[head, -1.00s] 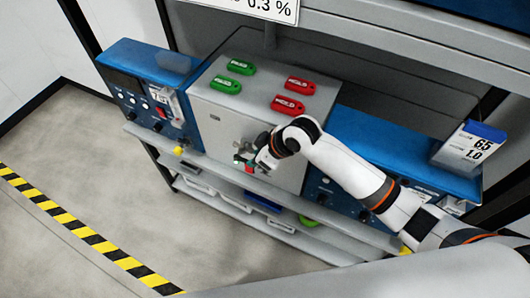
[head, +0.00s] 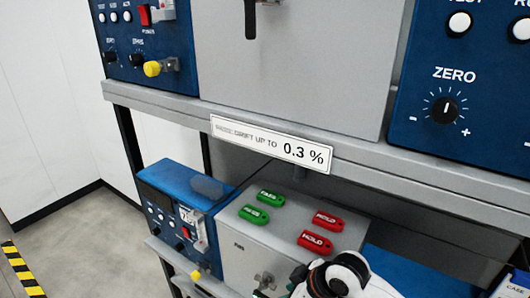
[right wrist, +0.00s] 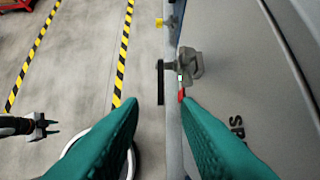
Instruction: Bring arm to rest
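My right arm (head: 345,275) shows at the bottom edge of the head view, in front of the lower grey cabinet (head: 240,255); its fingertips are not clear there. In the right wrist view my right gripper (right wrist: 160,101) has its two green fingers apart with nothing held between them. A grey latch (right wrist: 187,66) on the cabinet front lies beyond the fingertips, and a small red piece (right wrist: 181,95) shows by the right fingertip. My left gripper (right wrist: 52,127) appears at the left of the right wrist view, jaws apart and empty, over the floor; it is outside the head view.
Green tags (head: 254,215) and red tags (head: 315,242) lie on the lower cabinet. The shelf edge (head: 190,115) with its drift label (head: 270,143) runs above. Blue panels flank both cabinets. Open floor (right wrist: 70,70) with striped tape lies left in the wrist view.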

